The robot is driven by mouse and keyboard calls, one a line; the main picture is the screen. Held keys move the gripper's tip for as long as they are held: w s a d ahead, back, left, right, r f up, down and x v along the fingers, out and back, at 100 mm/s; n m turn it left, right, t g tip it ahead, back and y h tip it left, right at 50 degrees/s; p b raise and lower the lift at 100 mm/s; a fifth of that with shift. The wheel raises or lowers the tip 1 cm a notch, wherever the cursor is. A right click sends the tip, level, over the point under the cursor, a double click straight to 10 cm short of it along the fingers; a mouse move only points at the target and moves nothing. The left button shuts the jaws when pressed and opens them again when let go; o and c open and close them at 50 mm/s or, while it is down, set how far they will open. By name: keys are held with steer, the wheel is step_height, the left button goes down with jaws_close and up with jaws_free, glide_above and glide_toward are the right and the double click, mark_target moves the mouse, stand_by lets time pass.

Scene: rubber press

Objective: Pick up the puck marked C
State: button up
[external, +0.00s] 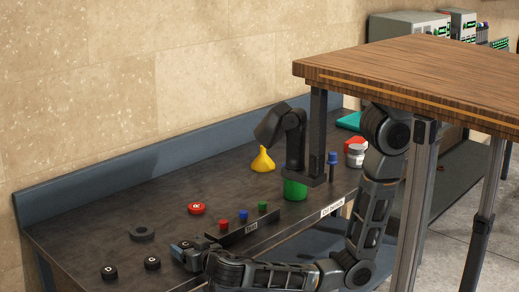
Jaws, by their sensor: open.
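Two small black pucks with white marks lie flat on the dark bench at the lower left. The left puck (109,272) and the right puck (152,263) have letters too small for me to read surely, so I cannot tell which is C. A red puck (196,208) with a white mark lies farther back. My gripper (180,248) is low over the bench's front part, just right of and slightly behind the right black puck. It is open, apart from that puck, and nothing shows between its fingers.
A dark ring (142,234) lies behind the black pucks. A low black rack (245,228) with red, blue and green knobs stands right of my gripper. Beyond are a green cup (295,189), black press (290,135) and yellow funnel (262,161). A wooden tabletop (420,75) overhangs at right.

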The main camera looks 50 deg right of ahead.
steer(key=c, duration=1.1)
steer(key=shift+r, duration=0.1)
